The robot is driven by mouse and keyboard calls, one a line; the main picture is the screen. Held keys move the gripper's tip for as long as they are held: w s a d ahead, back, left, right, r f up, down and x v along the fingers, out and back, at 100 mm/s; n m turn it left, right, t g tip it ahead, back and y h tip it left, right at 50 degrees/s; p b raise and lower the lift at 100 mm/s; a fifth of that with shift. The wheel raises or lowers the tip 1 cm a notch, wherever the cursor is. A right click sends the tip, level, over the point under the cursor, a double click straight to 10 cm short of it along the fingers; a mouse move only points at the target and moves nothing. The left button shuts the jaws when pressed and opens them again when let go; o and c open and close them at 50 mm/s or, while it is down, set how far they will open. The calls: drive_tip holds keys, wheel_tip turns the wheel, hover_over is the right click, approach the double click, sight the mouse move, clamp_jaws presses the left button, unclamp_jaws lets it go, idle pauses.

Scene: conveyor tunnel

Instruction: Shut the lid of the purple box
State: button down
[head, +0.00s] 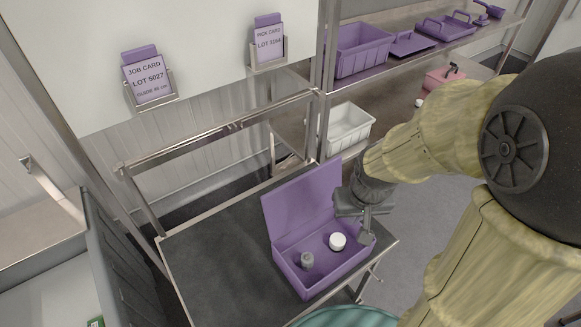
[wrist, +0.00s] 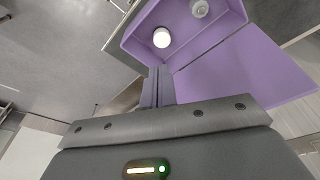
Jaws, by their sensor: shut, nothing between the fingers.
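The purple box (head: 285,262) stands on the dark table top, with its lid (head: 300,203) raised upright along its back side. Inside the box are a white round item (head: 338,241) and a grey item (head: 307,259). My gripper (head: 368,238) is shut and empty at the right end of the box, close to its rim; I cannot tell whether it touches. In the wrist view, the shut fingers (wrist: 158,86) point at the box (wrist: 190,45), and the open lid (wrist: 246,70) spreads out to the right. The white item (wrist: 161,38) and the grey item (wrist: 199,8) show inside.
The table (head: 215,262) is bare left of the box. A metal rail (head: 225,132) runs behind it. A shelf holds purple trays (head: 362,50) and a white bin (head: 349,128). Cards hang on the white panel (head: 215,45). A teal round surface (head: 345,317) lies in front.

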drive_tip(key=w+a+r+n+g+p, duration=0.1)
drive_tip(key=w+a+r+n, duration=0.1)
drive_tip(key=w+a, duration=0.6)
drive_tip(key=w+a+r+n+g+p, duration=0.1)
drive_tip(key=w+a+r+n+p, duration=0.1)
drive_tip(key=w+a, duration=0.6)
drive_tip(key=w+r+n, duration=0.1)
drive_tip(key=w+n, duration=0.1)
drive_tip(key=w, duration=0.2)
drive_tip(key=shift+w+g, duration=0.25)
drive_tip(key=shift+g, duration=0.15)
drive_tip(key=s+d+f+p, duration=0.2)
drive_tip(key=s+f+p, duration=0.1)
drive_tip(key=f+p, duration=0.3)
wheel_tip(320, 180, down, 2)
drive_tip(key=shift+s+f, duration=0.15)
drive_tip(key=shift+f, duration=0.05)
